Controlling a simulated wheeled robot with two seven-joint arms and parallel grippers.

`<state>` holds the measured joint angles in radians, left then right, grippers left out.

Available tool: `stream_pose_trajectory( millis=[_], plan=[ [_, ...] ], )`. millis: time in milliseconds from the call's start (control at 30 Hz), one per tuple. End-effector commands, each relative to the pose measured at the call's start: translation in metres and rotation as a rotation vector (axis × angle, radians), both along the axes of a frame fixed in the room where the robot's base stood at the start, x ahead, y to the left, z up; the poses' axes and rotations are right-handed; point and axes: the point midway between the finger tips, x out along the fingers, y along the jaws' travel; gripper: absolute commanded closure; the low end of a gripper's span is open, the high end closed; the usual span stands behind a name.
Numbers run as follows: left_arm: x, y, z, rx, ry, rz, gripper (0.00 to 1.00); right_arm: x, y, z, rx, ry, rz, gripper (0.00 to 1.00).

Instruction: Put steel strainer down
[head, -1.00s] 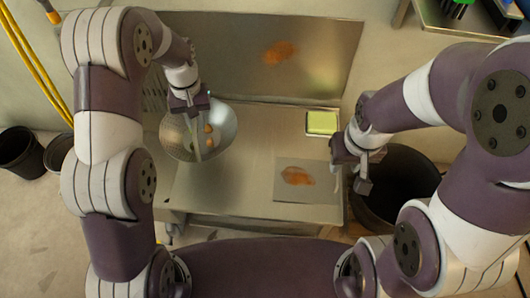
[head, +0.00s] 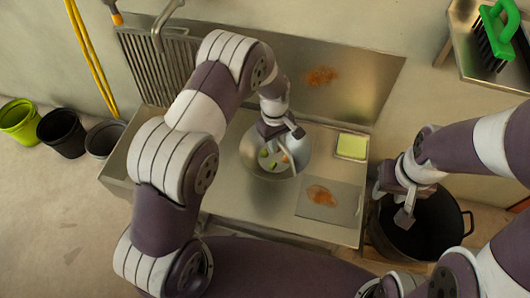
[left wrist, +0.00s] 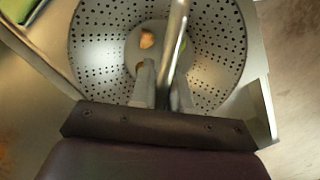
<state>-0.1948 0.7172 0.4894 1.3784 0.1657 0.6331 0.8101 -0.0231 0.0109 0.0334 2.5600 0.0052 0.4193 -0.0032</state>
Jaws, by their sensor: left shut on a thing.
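The steel strainer (head: 299,164) is a round perforated bowl over the middle of the steel counter, left of the sponge. A few orange and green pieces lie in it. My left gripper (head: 282,138) is shut on its handle, and the arm hides part of the bowl. In the left wrist view the bowl (left wrist: 215,50) fills the upper middle, with the bar-like handle between the fingers (left wrist: 165,90). Whether the bowl touches the counter cannot be told. My right gripper (head: 400,205) is over the black bin; its finger gap is unclear.
The steel counter (head: 235,205) holds a yellow-green sponge in a tray (head: 352,146) and a grey mat with an orange stain (head: 340,198). A stained backsplash (head: 360,75) stands behind. A black bin (head: 440,235) is at right, a green brush (head: 497,30) at upper right. Bare counter lies left of the strainer.

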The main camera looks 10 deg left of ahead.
Motion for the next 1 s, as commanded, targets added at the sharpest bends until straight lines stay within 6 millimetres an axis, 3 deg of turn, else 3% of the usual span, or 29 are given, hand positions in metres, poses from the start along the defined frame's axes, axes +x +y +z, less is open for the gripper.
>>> stream_pose_trajectory(
  millis=[100,300,567,900,933,1000],
  plan=[
    [0.008,0.027,-0.022,0.000,0.000,0.004,1.00,0.000,0.000,-0.015,0.000,0.000,0.000,0.62],
    [0.015,0.051,-0.033,-0.001,-0.001,0.000,1.00,0.000,0.000,-0.021,0.000,0.000,0.000,0.62],
    [0.014,0.052,-0.074,0.000,0.001,-0.002,1.00,0.000,0.000,-0.042,0.000,0.000,0.000,0.62],
    [0.015,0.052,-0.075,0.000,0.000,-0.002,1.00,0.000,0.000,-0.040,0.000,0.000,0.000,0.62],
    [0.015,0.052,-0.076,0.000,0.000,-0.002,0.80,0.000,0.000,-0.040,0.000,0.000,0.000,0.62],
    [0.015,0.052,-0.075,0.000,0.000,-0.002,0.58,0.000,0.000,-0.040,0.000,0.000,0.000,0.62]
  ],
)
